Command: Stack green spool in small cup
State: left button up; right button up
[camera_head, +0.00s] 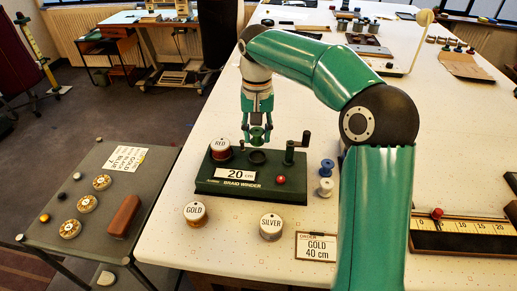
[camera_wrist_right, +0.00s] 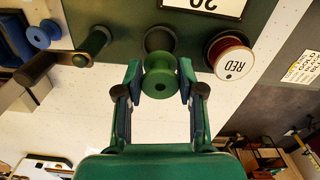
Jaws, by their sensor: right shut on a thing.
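The green spool (camera_head: 257,133) is in my right gripper (camera_head: 257,141), above the dark green braid winder (camera_head: 250,187). In the right wrist view the green spool (camera_wrist_right: 158,84) sits between the two fingers of the gripper (camera_wrist_right: 159,76), end face toward the camera. The small cup (camera_head: 258,157), a dark round holder on the winder, is just below the spool in the head view. The cup (camera_wrist_right: 160,38) also shows in the right wrist view, partly hidden by the spool. The spool appears apart from it. My left gripper is not in view.
The red spool (camera_head: 220,150) stands left of the cup, the crank (camera_head: 291,151) right of it. Gold (camera_head: 195,214) and silver (camera_head: 271,227) spools stand in front, beside an order card (camera_head: 316,247).

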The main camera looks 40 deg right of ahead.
aim_at(257, 146)
notch_tip(257, 146, down, 5)
jog(key=shift+r, duration=0.1)
jog(key=o, duration=0.8)
jog(key=shift+o, duration=0.2)
notch_tip(257, 146, up, 12)
jog(key=shift+p, duration=0.7)
jog(key=shift+r, duration=0.1)
